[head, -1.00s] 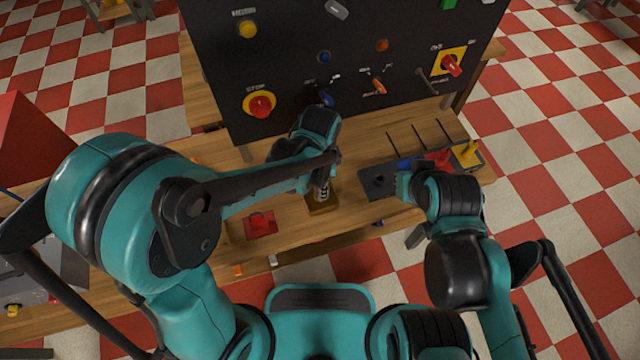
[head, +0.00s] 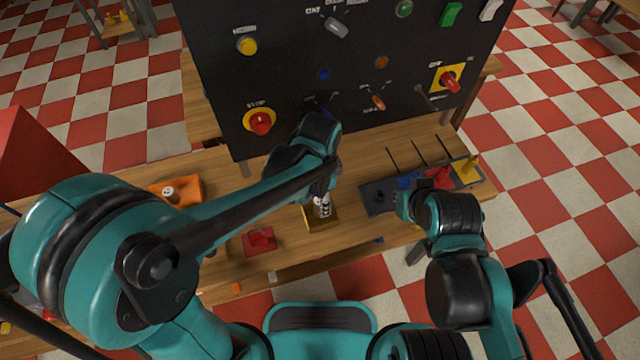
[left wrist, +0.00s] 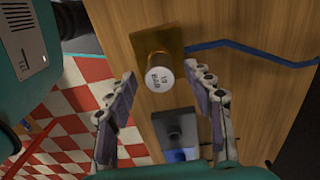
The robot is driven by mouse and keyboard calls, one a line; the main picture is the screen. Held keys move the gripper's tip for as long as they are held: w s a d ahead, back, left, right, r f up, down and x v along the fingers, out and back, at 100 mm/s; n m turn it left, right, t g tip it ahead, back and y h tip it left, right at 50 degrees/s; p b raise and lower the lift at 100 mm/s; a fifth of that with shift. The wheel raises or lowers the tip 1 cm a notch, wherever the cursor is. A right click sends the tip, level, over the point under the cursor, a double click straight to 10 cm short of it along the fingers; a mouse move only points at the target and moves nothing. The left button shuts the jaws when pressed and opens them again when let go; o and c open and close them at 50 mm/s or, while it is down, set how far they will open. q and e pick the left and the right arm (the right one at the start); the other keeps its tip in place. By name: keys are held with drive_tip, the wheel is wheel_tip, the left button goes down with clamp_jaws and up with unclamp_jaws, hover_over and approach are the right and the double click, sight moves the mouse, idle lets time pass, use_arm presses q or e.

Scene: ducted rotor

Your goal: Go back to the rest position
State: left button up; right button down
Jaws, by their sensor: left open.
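My left gripper (left wrist: 162,76) is open and empty in the left wrist view, its two fingers spread. A white-topped cylinder with dark lettering (left wrist: 160,78) stands on a brass-coloured plate (left wrist: 170,40) beyond the fingertips. I cannot tell the exact gap. In the head view the cylinder (head: 322,207) shows on the same plate (head: 318,222), just below the left wrist, which largely hides the left fingers. My right arm is folded at the right of the head view. Its gripper (head: 403,203) is mostly hidden beside the dark tray.
A dark tray (head: 372,198) with blue, red and yellow pieces lies to the right. A red block (head: 259,240) and an orange tray (head: 185,190) lie to the left.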

use_arm(q)
wheel_tip(320, 180, up, 9)
drive_tip(key=s+a+n+t, duration=0.2)
drive_tip(key=a+n+t, duration=0.1)
drive_tip(key=a+n, duration=0.4)
drive_tip(key=s+a+r+n+t, duration=0.1)
drive_tip(key=s+a+n+t, duration=0.2)
drive_tip(key=a+n, duration=0.4)
drive_tip(key=a+t, duration=0.1)
drive_tip(key=a, duration=0.3)
drive_tip(key=shift+s+d+r, duration=0.1)
idle(0.9)
